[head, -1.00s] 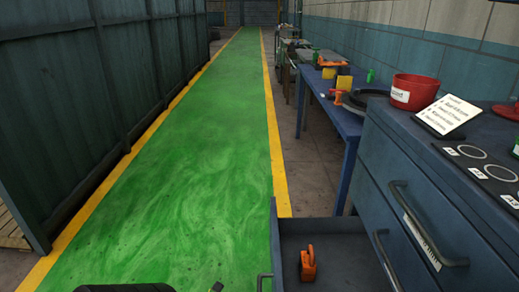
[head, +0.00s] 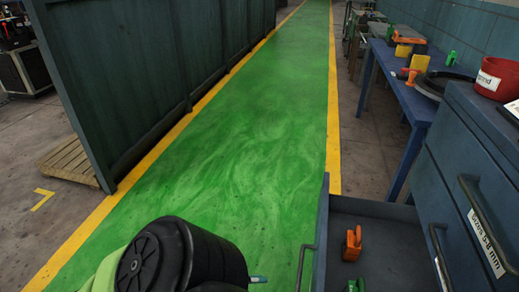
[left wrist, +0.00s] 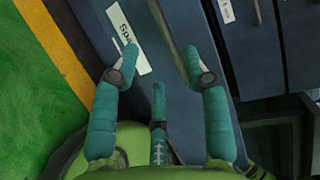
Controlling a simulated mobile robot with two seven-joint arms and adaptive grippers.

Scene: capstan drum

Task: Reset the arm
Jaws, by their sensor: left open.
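My left arm shows at the bottom of the head view, with its dark joint and a small teal tip (head: 258,279) beside the open drawer (head: 375,207). In the left wrist view my left gripper (left wrist: 160,60) has teal fingers spread apart, with nothing seen between them. It is close to a dark blue drawer front with a white label (left wrist: 128,38) and a bar handle (left wrist: 160,18). I cannot tell whether a finger touches the handle. My right gripper is not in view.
The open drawer holds an orange object (head: 352,243) and a green one (head: 355,285). A blue cabinet (head: 450,190) stands at right, with a red container (head: 497,78) on top. A blue table (head: 420,100) is behind. The green walkway (head: 240,140) is clear; a dark partition (head: 130,80) borders it.

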